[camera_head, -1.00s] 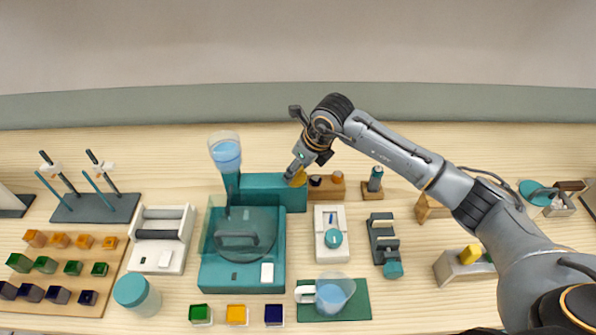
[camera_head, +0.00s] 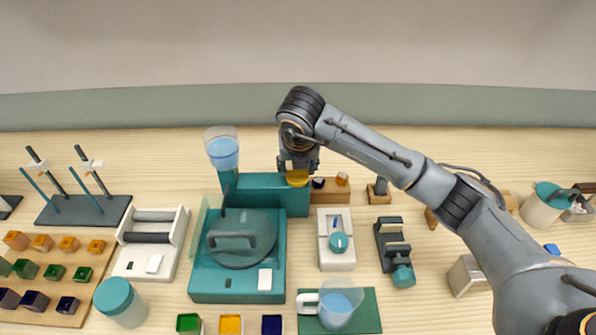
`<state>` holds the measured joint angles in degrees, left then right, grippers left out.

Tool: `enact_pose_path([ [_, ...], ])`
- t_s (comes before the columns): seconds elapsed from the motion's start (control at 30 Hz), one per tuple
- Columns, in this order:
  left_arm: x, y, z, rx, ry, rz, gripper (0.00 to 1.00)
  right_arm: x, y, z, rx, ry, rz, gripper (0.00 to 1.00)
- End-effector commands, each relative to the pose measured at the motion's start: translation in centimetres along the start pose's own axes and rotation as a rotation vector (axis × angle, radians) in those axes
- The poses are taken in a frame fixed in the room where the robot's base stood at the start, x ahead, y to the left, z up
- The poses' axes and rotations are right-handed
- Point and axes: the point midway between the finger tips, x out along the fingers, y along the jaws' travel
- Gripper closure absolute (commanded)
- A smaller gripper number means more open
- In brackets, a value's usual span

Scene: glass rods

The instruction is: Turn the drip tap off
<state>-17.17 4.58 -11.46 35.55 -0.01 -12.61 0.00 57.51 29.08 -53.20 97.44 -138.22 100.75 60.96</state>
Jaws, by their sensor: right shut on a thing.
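The drip tap is a yellow knob (camera_head: 297,178) on the end of a teal block (camera_head: 262,190) behind a teal machine with a round lid (camera_head: 240,238). A clear beaker of blue water (camera_head: 222,152) stands above the block's left end. My right gripper (camera_head: 297,166) points down from behind the knob and is shut on it; its fingers partly hide the knob. My left gripper is not in view.
A small wooden rack (camera_head: 330,190) stands close to the right of the knob. A white device with a teal dial (camera_head: 336,262) and a jug on a green mat (camera_head: 366,318) are in front. Two rod stands (camera_head: 84,210) are at left.

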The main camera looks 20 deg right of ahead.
Motion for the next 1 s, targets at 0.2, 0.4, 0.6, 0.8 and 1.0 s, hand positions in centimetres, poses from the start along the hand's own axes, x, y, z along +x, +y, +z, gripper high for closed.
enact_pose_path([
  [0.2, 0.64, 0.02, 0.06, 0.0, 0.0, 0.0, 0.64, 0.08, 0.07, -0.04, 0.054, 0.001, -0.022, 0.82],
  [0.4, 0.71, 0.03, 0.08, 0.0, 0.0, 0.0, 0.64, 0.02, 0.06, -0.04, 0.07, 0.002, -0.028, 0.82],
  [0.6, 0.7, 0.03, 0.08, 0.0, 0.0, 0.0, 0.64, 0.01, 0.05, -0.04, 0.071, 0.002, -0.028, 0.82],
  [0.8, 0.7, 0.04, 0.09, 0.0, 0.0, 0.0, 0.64, 0.02, 0.05, -0.03, 0.07, 0.002, -0.028, 0.32],
  [1.0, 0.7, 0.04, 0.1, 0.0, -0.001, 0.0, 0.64, 0.01, 0.05, -0.02, 0.069, 0.002, -0.028, 0.28],
])
